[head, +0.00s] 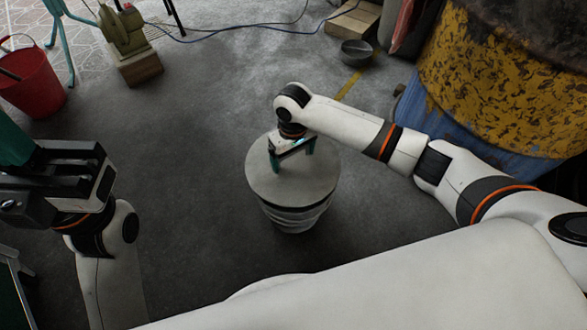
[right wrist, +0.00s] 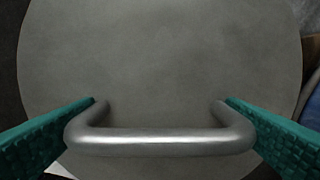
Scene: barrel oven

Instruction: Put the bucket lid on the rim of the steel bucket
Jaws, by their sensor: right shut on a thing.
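The bucket lid (head: 312,180) is a flat grey disc with a metal bar handle (right wrist: 160,142). It lies roughly level over the steel bucket (head: 297,217) and hides its opening. A dark band shows between the lid's near edge and the bucket wall; I cannot tell whether the lid touches the rim. My right gripper (head: 291,158) is above the lid, shut on its handle; in the right wrist view its green fingers stand at both ends of the bar. My left gripper (head: 15,145) is at the far left, away from the bucket; its fingertips show poorly.
A red bucket (head: 30,80) stands at the upper left. A large yellow and blue barrel (head: 505,85) stands at the right. A small grey bowl (head: 356,52) and a wooden block (head: 352,20) are at the back. The floor around the steel bucket is clear.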

